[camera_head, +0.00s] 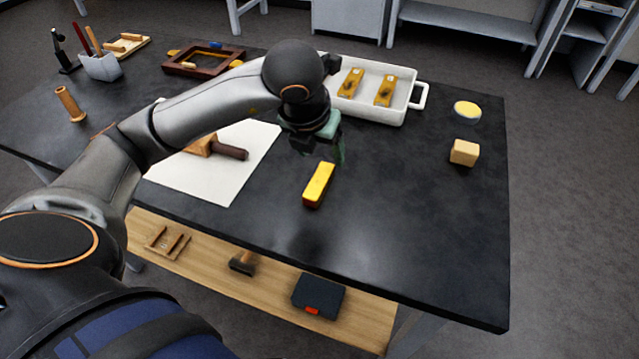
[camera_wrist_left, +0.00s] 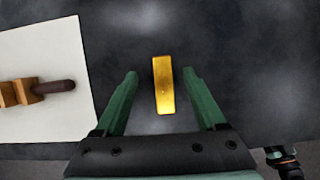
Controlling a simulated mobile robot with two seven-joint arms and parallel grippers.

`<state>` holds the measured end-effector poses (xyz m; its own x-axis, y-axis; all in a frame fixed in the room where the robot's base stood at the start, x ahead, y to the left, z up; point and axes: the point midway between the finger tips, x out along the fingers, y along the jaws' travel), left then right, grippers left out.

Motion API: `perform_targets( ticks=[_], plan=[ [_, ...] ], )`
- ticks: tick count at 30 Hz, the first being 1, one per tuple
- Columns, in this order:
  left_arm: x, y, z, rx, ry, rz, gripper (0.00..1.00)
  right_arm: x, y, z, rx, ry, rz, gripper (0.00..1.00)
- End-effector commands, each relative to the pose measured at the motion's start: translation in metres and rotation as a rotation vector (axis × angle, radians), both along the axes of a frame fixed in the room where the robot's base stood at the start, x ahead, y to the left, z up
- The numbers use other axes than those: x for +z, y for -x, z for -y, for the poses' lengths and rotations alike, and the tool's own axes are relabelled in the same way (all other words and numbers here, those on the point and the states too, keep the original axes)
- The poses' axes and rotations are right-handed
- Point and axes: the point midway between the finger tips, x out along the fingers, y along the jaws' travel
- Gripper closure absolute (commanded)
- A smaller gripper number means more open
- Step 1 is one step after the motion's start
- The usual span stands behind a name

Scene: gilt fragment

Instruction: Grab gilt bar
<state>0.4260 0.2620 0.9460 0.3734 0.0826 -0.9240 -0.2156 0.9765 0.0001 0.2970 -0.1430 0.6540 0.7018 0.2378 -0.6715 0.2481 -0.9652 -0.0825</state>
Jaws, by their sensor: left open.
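The gilt bar (camera_head: 319,184) is a shiny yellow block lying on the black tabletop near the middle of the head view. In the left wrist view the bar (camera_wrist_left: 163,84) lies between the lines of the two green fingers, its long side running roughly along them. My left gripper (camera_head: 322,160) hangs above the table just behind the bar, pointing down. It also shows in the left wrist view (camera_wrist_left: 160,74), open and empty, with a finger on each side of the bar as seen from above. My right gripper is not clearly in view.
A white tray (camera_head: 375,112) holds two yellowish pieces at the back. A tan block (camera_head: 464,152) and a round yellow-topped dish (camera_head: 467,111) stand at right. The table around the bar is clear.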

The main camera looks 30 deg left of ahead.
Motion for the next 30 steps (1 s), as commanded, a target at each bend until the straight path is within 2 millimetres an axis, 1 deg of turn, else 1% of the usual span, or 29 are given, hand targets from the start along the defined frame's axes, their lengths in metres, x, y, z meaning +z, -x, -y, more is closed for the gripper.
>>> perform_targets(
  ticks=[4, 9, 12, 15, 21, 30],
  plan=[
    [-0.012, -0.004, 0.000, 0.000, 0.000, -0.003, 0.28, 0.001, -0.001, 0.000, 0.001, 0.001, 0.002, 0.50],
    [-0.037, -0.013, 0.000, 0.000, 0.000, -0.004, 0.28, 0.001, -0.001, 0.000, 0.002, 0.002, 0.003, 0.50],
    [-0.047, -0.018, -0.001, 0.000, 0.000, -0.002, 0.28, 0.000, -0.001, 0.000, 0.001, 0.002, 0.003, 0.50],
    [-0.051, -0.020, -0.001, -0.001, 0.000, -0.001, 0.28, 0.000, -0.002, 0.001, 0.001, 0.002, 0.003, 0.50],
    [-0.050, -0.020, -0.001, -0.001, 0.000, 0.000, 0.29, 0.000, -0.002, 0.001, 0.000, 0.004, 0.003, 0.50],
    [-0.050, -0.020, -0.001, -0.001, 0.000, 0.000, 0.62, -0.001, -0.002, 0.002, -0.002, 0.005, 0.003, 0.50]
  ],
)
